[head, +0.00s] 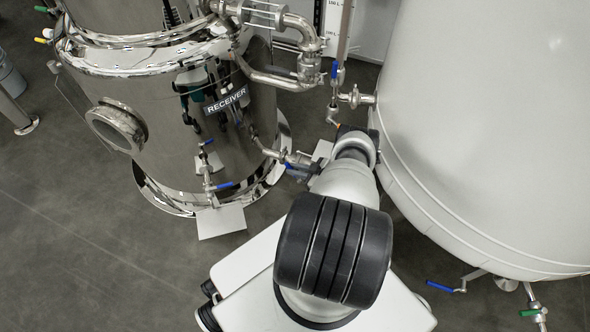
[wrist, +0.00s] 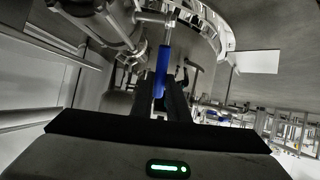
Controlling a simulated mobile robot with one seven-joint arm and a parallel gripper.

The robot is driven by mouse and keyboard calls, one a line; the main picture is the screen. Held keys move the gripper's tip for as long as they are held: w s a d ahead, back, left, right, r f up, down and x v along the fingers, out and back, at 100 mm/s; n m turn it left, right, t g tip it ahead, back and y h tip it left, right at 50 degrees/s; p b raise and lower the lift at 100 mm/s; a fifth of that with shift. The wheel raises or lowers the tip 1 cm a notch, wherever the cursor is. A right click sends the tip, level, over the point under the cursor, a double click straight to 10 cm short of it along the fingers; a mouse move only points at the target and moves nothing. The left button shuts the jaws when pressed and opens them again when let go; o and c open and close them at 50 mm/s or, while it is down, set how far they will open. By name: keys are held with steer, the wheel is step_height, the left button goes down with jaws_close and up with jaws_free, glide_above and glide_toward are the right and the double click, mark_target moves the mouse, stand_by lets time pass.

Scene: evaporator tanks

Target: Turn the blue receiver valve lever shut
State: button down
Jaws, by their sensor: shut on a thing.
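The receiver (head: 195,140) is a shiny steel tank with a RECEIVER label, left of centre in the head view. My arm reaches to a valve on a pipe at its lower right side. My gripper (head: 301,166) is small and partly hidden there. In the wrist view my gripper (wrist: 165,92) has its two black fingers shut on a blue lever (wrist: 162,70). The lever's free length runs up the picture from between the fingers towards steel pipework. The valve body is hard to make out.
Another blue-lever valve (head: 225,186) is on the receiver's front. A blue lever (head: 335,70) is on the upright sight tube. A large white tank (head: 480,130) stands close on the right, with a blue lever (head: 440,286) below it.

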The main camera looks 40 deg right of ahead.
steer(key=c, duration=1.7)
jaws_free()
steer(key=shift+a, duration=0.1)
steer(key=p+v, duration=0.2)
steer(key=v, duration=0.5)
steer(key=shift+s+r, duration=0.1)
steer(key=shift+s, duration=0.15)
